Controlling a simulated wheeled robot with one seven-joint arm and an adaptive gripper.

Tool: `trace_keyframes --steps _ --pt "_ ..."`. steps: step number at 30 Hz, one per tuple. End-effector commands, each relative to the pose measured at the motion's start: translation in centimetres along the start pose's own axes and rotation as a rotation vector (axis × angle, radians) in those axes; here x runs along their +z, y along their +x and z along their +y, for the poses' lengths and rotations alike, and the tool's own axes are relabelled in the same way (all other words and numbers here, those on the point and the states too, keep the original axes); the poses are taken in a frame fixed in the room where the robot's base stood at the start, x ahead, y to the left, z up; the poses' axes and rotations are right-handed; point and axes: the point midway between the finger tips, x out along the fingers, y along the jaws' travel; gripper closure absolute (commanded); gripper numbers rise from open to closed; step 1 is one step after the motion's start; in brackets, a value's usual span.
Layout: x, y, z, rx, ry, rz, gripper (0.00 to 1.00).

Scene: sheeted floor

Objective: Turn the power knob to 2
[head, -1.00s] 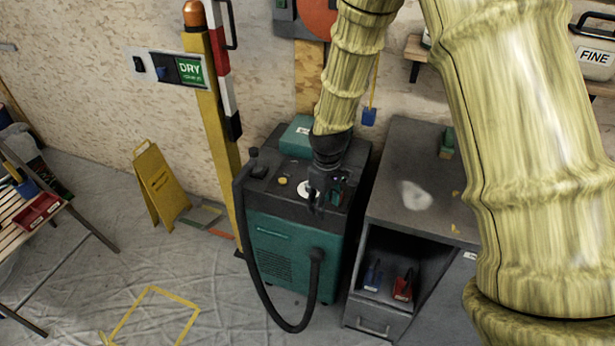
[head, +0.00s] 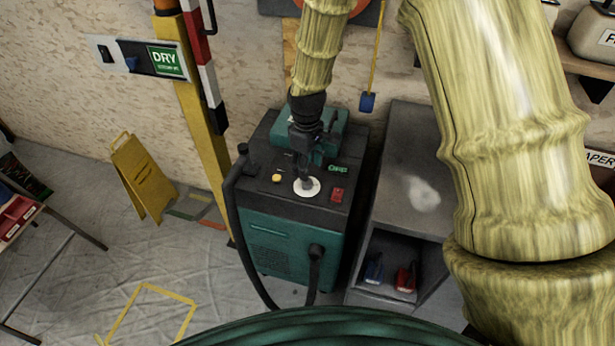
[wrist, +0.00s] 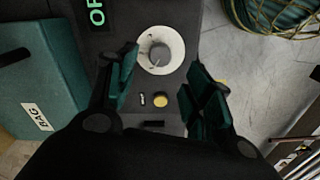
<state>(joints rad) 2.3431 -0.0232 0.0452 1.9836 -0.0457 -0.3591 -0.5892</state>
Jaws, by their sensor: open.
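The power knob is a grey knob (wrist: 160,53) on a round white dial (head: 312,190) on top of the green and black machine (head: 285,238). My gripper (head: 307,179) is over the dial, pointing down, and hides part of it in the head view. In the wrist view my gripper (wrist: 163,64) is open, with one green-padded finger to the left of the knob and one to the right. The knob lies between the fingertips with gaps visible; I cannot tell the height between them. A green display (head: 338,169) reads OFF. The knob's pointer is too small to read surely.
A yellow button (wrist: 160,99) and a red switch (head: 338,194) are near the dial. A black hose (head: 236,215) loops down the machine's front left. A grey cabinet (head: 415,165) stands close on the right. Open sheeted floor lies to the front left.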

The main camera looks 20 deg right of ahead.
Motion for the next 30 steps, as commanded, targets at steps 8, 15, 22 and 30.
trace_keyframes --steps 8,15,22,30 --pt "0.3 3.5 0.0 -0.001 0.001 -0.003 0.49" --pt "0.3 5.8 0.1 -0.001 0.003 -0.001 0.49" --pt "0.3 6.6 0.1 -0.001 0.004 -0.001 0.49" --pt "0.3 6.7 0.1 0.000 0.003 -0.001 0.49"
